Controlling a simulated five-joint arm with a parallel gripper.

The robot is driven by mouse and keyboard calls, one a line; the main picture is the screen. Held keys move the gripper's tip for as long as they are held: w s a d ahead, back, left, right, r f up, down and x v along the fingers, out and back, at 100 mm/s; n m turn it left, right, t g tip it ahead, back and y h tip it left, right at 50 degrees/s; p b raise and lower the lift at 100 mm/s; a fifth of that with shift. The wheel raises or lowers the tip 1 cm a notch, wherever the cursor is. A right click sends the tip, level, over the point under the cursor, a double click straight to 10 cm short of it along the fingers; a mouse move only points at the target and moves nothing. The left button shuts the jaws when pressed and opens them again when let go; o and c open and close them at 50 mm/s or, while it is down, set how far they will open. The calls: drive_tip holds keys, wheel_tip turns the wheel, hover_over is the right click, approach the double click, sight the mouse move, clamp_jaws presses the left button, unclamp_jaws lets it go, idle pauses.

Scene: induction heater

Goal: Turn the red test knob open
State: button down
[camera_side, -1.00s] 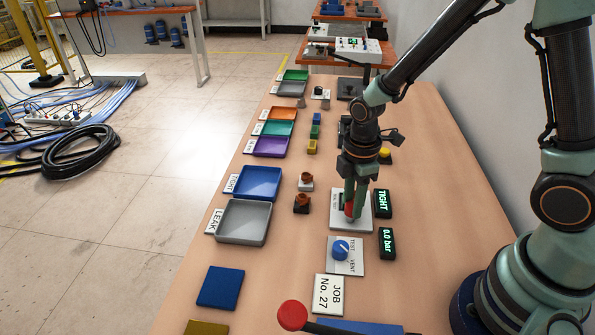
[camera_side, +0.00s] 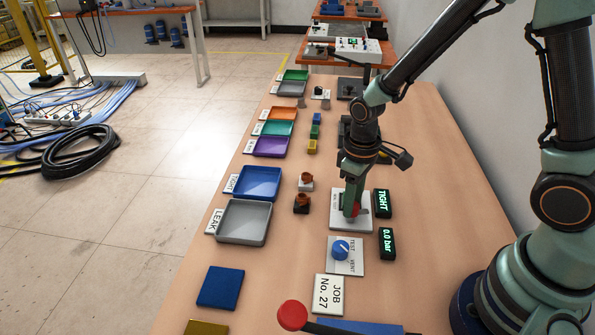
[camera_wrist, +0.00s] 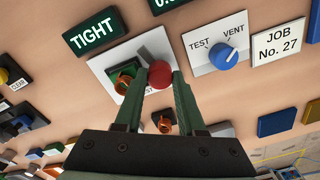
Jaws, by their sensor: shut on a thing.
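The red test knob (camera_wrist: 160,73) sits on a white plate (camera_wrist: 103,66) on the bench. My gripper (camera_wrist: 160,82) is shut on the red knob, with one finger on each side of it in the wrist view. In the side view the knob (camera_side: 356,211) shows partly at the fingertips, and my gripper (camera_side: 352,208) points down at the plate. The fingers hide part of the plate and its lettering. A green display reading TIGHT (camera_side: 382,203) stands beside the plate.
A blue knob (camera_side: 341,249) on a TEST/VENT plate and a JOB No. 27 card (camera_side: 328,294) lie nearer the camera. A 0.0 bar display (camera_side: 387,243) stands beside them. Blue (camera_side: 277,194) and grey (camera_side: 226,233) trays lie left. A red-ball lever (camera_side: 292,315) is in front.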

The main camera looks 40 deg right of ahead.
drive_tip(key=shift+m, duration=1.6)
drive_tip(key=c, duration=0.5)
unclamp_jaws()
wheel_tip(320, 180, up, 12)
drive_tip(key=shift+r, duration=0.15)
